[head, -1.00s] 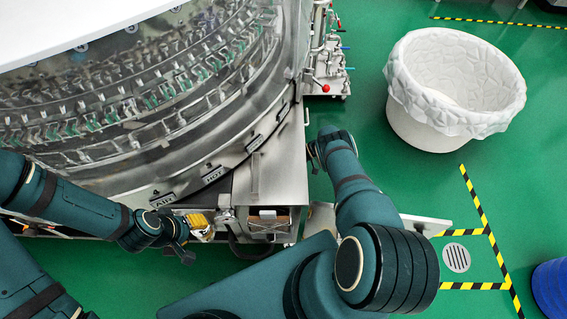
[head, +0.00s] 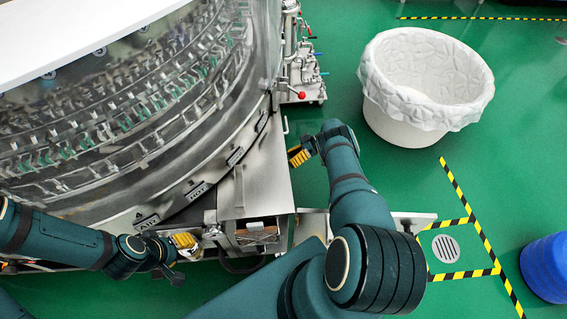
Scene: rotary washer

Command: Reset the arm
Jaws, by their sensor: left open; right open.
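My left arm comes in from the left, and its gripper (head: 181,257) is low beside the front of the rotary washer (head: 150,205). A yellow pad shows at this gripper; its fingers are small and partly hidden by the wrist. My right arm reaches up from the bottom middle, and its gripper (head: 300,155) points left toward the washer's right side, with yellow ridged finger pads showing. It is open and I see nothing held in it. Both grippers look empty.
A white lined bin (head: 425,85) stands on the green floor at the upper right. Pipes and valves with a red knob (head: 302,94) stick out from the washer's side. A blue drum (head: 547,266) is at the lower right. Open floor lies right of my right arm.

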